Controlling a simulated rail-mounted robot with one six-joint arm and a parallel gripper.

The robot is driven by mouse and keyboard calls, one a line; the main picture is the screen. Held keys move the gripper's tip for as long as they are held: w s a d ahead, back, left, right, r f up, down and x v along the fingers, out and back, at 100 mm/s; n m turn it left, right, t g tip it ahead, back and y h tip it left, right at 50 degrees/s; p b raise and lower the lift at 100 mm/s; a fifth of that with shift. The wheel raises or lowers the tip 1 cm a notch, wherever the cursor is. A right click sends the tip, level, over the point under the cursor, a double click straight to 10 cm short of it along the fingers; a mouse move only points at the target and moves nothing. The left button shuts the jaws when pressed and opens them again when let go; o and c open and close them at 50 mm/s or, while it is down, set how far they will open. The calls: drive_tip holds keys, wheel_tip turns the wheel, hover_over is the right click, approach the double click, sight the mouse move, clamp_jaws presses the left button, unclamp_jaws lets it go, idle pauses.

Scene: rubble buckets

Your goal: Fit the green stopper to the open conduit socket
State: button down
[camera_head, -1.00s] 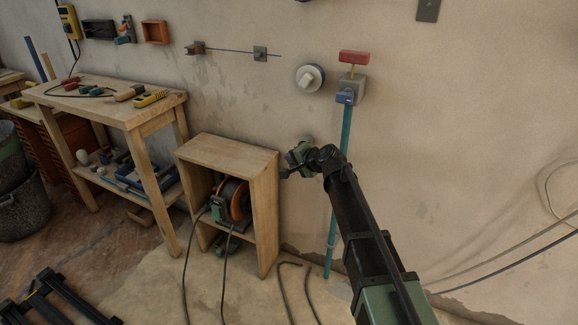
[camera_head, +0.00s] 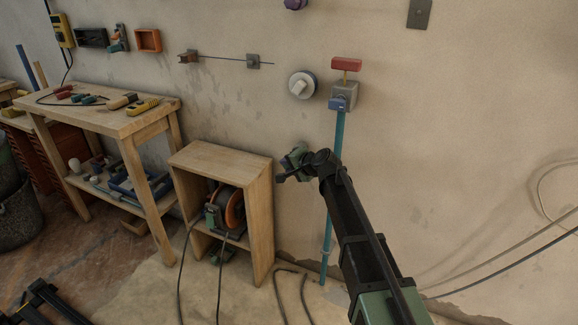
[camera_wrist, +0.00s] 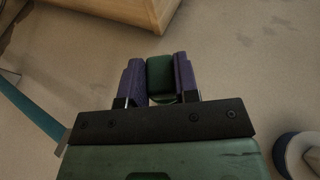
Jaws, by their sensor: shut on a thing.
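My gripper (camera_wrist: 159,70) is shut on the green stopper (camera_wrist: 160,75), which sits between its two purple finger pads in the wrist view. In the head view my gripper (camera_head: 284,176) is in front of the wall, right of the wooden cabinet and below the round white fitting; the stopper cannot be made out there. A teal conduit (camera_head: 332,190) runs up the wall to a grey box (camera_head: 346,93) with a blue fitting (camera_head: 338,103) and a red handle (camera_head: 346,64). I cannot tell which opening is the open conduit socket.
A round white fitting (camera_head: 302,85) is on the wall left of the grey box. A wooden cabinet (camera_head: 262,215) with a cable reel stands left of my gripper, and a workbench (camera_head: 120,123) farther left. Cables hang at the right. Wall between gripper and box looks clear.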

drive_tip(key=shift+w, duration=0.15)
idle(0.4)
drive_tip(key=shift+w+d, duration=0.3)
drive_tip(key=shift+w, duration=0.35)
drive_tip(key=shift+w+d, duration=0.25)
drive_tip(key=shift+w, duration=0.35)
drive_tip(key=shift+w, duration=0.1)
idle(0.3)
drive_tip(key=shift+w+d, duration=0.3)
drive_tip(key=shift+w, duration=0.45)
drive_tip(key=c, duration=0.8)
unclamp_jaws()
